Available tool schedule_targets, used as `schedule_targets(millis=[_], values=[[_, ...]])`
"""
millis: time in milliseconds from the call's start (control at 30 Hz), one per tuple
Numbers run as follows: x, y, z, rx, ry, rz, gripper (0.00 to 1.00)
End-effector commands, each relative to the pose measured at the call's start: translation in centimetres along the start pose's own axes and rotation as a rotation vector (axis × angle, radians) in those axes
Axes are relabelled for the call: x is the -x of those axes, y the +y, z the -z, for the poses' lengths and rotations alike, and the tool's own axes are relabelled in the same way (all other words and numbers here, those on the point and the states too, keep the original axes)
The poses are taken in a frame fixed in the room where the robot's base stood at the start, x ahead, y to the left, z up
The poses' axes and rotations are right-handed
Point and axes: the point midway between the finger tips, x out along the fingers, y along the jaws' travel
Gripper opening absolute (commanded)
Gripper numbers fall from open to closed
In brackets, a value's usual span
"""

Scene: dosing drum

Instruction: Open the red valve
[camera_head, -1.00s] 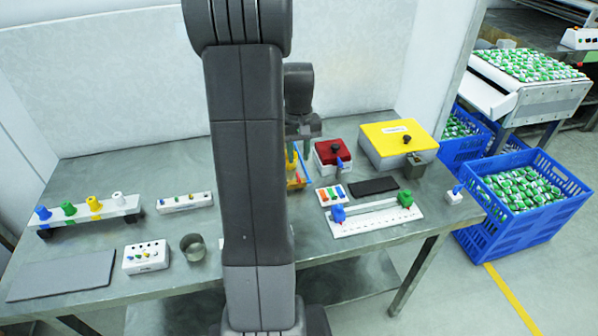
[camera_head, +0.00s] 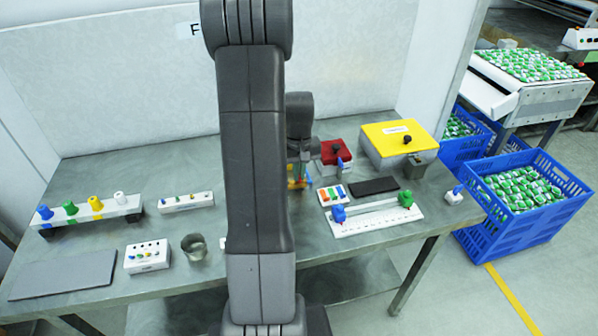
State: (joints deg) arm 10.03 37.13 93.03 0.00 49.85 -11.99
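I cannot make out a red valve for certain. A small stand with upright blue and yellow parts (camera_head: 291,180) is mostly hidden behind my arm. My gripper (camera_head: 301,160) points down close to this stand, and I cannot tell whether it touches. Its fingers are too small and covered to show whether they are open or shut. A rail (camera_head: 130,205) at the left carries blue, green, yellow and white knobs, with no red one visible.
A yellow-lidded box (camera_head: 372,137), a small panel with coloured strips (camera_head: 333,194) and a white slider board (camera_head: 375,220) stand at the right. A metal cup (camera_head: 194,247) and a white button box (camera_head: 147,256) stand at the front left. My arm hides the table's middle.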

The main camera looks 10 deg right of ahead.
Motion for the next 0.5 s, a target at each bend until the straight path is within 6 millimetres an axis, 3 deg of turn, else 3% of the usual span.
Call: schedule_targets(millis=[500], values=[[-0.03,0.01,0.03,-0.132,0.001,0.000,0.00]])
